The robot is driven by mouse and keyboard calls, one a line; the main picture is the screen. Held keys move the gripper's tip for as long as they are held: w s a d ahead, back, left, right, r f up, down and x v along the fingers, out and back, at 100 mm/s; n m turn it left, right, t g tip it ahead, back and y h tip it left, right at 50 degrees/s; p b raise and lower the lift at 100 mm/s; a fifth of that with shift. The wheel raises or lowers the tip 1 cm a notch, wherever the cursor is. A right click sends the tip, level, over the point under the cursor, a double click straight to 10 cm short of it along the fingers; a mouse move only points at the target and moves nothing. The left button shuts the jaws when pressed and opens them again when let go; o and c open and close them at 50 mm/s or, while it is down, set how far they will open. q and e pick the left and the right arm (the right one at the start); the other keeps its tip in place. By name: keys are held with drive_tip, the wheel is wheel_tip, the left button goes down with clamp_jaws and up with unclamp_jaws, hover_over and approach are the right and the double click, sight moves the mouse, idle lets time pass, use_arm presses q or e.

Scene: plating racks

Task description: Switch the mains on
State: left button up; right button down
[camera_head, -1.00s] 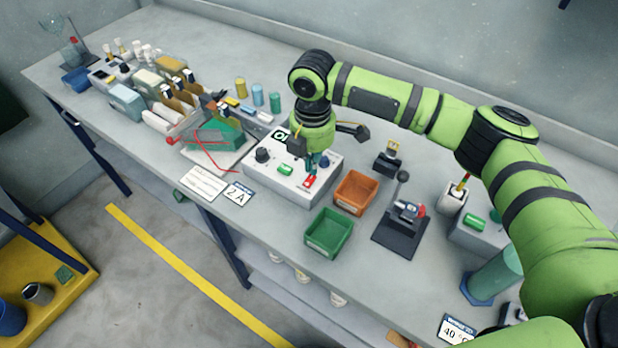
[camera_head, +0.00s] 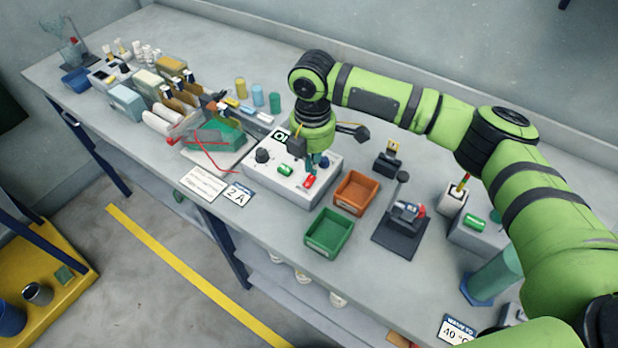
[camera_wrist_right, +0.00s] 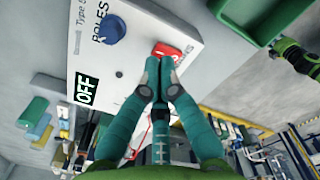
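The red switch also shows in the right wrist view (camera_wrist_right: 167,49). My right gripper (camera_head: 312,168) is over the box at the switch. In the wrist view its teal fingers (camera_wrist_right: 158,76) are closed together, empty, tips right by the switch; contact is unclear. My left gripper is not in view.
An orange bin (camera_head: 357,193) and a green bin (camera_head: 329,233) stand right of the box. A black lever stand (camera_head: 400,235) is further right. A green block with red wires (camera_head: 213,138) and a 2 A card (camera_head: 238,194) lie to the left.

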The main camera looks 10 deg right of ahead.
sight(312, 177)
drive_tip(key=shift+f+b, duration=0.35)
drive_tip(key=shift+f, duration=0.95)
idle(0.5)
drive_tip(key=shift+s, duration=0.1)
drive_tip(key=shift+r+p, duration=0.65)
drive_tip(key=shift+p, duration=0.25)
wheel_tip(312, 177, up, 6)
drive_tip(key=p, duration=0.6)
drive_tip(key=shift+f, duration=0.1)
drive_tip(key=shift+f, duration=0.1)
